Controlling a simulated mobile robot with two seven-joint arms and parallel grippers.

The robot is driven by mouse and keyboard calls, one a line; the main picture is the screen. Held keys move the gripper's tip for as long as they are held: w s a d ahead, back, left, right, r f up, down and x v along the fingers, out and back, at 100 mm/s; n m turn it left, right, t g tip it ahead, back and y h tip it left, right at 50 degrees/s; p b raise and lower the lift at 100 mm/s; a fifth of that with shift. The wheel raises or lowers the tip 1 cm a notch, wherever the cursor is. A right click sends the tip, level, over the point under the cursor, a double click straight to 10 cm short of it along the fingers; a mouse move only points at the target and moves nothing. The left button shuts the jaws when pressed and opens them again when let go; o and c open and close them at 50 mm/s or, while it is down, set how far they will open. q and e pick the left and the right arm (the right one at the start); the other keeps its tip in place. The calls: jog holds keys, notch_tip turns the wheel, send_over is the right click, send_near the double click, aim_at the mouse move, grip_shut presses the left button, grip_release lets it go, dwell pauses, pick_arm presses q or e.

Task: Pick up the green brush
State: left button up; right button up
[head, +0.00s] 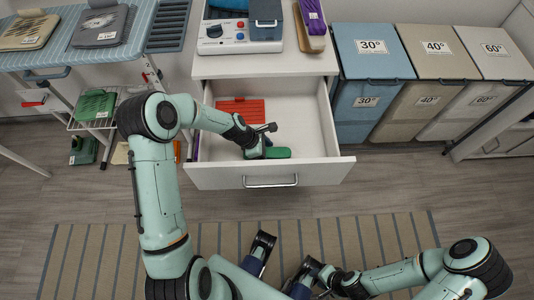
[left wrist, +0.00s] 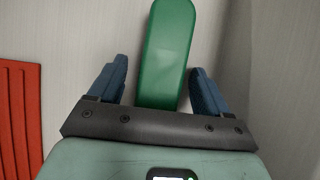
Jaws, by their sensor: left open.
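The green brush (head: 279,153) lies in the open white drawer, near its front wall. In the left wrist view the brush (left wrist: 165,55) shows as a long green shape with a rounded end. My left gripper (head: 265,142) is down in the drawer at the brush. Its blue fingers (left wrist: 158,75) are open, one on each side of the brush, with gaps visible. The lower part of the brush is hidden behind the gripper body. My right gripper (head: 322,284) is low in the head view, away from the drawer; its jaws are not clear.
The drawer (head: 321,166) also holds a red ridged piece (head: 240,110), left of the brush. Bins (head: 370,83) stand at right. A white unit (head: 265,66) is above the drawer. A wire rack (head: 93,124) with another green item (head: 95,105) stands at left.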

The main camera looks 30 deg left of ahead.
aim_at(267, 152)
pick_arm(q)
jog(key=c, duration=1.1)
jog(key=shift+r, duration=0.15)
jog(key=shift+c, duration=0.2)
